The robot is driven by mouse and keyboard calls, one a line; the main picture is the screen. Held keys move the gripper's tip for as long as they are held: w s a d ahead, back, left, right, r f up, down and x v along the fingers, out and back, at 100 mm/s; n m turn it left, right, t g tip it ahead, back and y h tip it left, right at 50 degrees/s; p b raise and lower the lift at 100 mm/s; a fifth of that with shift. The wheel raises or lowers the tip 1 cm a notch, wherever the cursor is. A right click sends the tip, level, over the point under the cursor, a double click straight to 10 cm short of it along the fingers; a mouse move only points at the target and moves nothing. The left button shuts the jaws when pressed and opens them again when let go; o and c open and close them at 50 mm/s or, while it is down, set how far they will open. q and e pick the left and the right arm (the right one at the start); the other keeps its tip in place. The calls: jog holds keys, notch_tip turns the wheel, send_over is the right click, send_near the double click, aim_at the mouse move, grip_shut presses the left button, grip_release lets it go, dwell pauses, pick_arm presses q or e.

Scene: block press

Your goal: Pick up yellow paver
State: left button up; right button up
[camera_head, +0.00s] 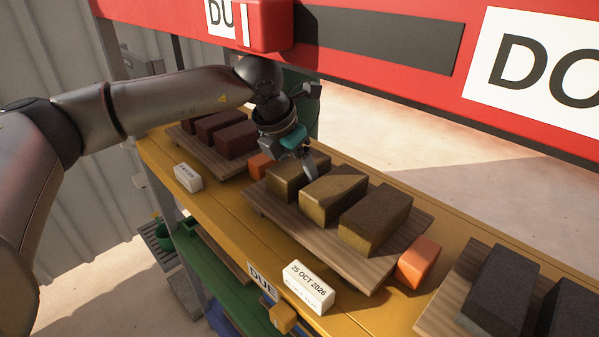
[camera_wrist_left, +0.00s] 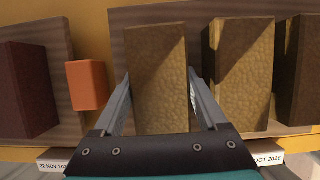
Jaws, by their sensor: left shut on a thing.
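Three yellowish-brown pavers stand in a row on the middle wooden board (camera_head: 345,272): a left one (camera_head: 286,190), a middle one (camera_head: 325,207) and a right one (camera_head: 366,232). My left gripper (camera_head: 296,165) comes down over the left paver and is shut on it. In the left wrist view the held paver (camera_wrist_left: 158,85) lies between the two fingers, and the middle paver (camera_wrist_left: 243,70) is just right of the right finger. The held paver appears still at the board; any gap beneath it is hidden. My right gripper is not in view.
Dark red pavers (camera_head: 236,139) stand on a board at left, grey ones (camera_head: 497,290) at right. Orange blocks (camera_head: 419,262) sit between boards. A white date block (camera_head: 307,287) stands at the yellow shelf's front. A red beam (camera_head: 370,70) runs behind and above.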

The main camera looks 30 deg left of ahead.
pick_arm(q)
grip_shut()
jog(key=shift+w+r, duration=0.1)
jog(key=shift+r, duration=0.05)
dwell(0.4)
